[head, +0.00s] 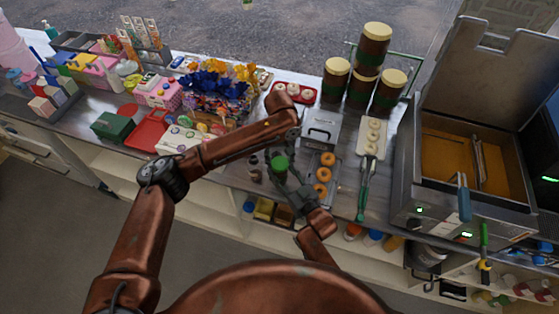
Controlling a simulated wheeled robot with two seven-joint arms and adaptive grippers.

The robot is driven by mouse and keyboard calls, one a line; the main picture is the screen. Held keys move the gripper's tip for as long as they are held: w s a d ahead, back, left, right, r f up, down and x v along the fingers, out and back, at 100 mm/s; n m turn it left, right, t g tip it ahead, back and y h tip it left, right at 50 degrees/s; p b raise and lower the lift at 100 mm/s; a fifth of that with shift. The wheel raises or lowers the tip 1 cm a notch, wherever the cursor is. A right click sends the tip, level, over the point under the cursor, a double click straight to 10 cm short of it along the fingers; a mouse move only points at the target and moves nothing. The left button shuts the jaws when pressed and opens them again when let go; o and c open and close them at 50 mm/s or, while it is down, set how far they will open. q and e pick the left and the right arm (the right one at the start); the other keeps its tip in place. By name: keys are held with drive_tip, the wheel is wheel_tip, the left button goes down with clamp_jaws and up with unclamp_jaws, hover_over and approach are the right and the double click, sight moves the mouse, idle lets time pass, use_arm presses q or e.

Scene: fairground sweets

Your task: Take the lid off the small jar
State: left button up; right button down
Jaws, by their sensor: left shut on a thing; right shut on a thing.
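The small jar (278,175) is at the front of the counter, mostly hidden by my grippers. Its green lid (280,161) shows above it. My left gripper (285,153) comes down from behind and is shut at the green lid. My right gripper (282,180) reaches in from the front right and is shut on the jar, low down. The view is too small to tell whether there is a gap between lid and jar.
Small dark bottles (255,168) stand just left of the jar. A tray of doughnuts (323,175) and a grey metal box (320,130) are close on the right. A fryer (465,170) stands farther right. Sweets and boxes crowd the left.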

sight(280, 163)
use_arm(q)
drive_tip(key=shift+r, duration=0.15)
use_arm(e)
drive_tip(key=shift+f, duration=0.1)
use_arm(q)
drive_tip(key=shift+r, duration=0.95)
drive_tip(key=shift+r, duration=0.15)
drive_tip(key=shift+r, duration=1.9)
use_arm(e)
drive_tip(key=c, duration=1)
unclamp_jaws()
drive_tip(key=shift+c, duration=0.2)
drive_tip(key=shift+s, duration=0.1)
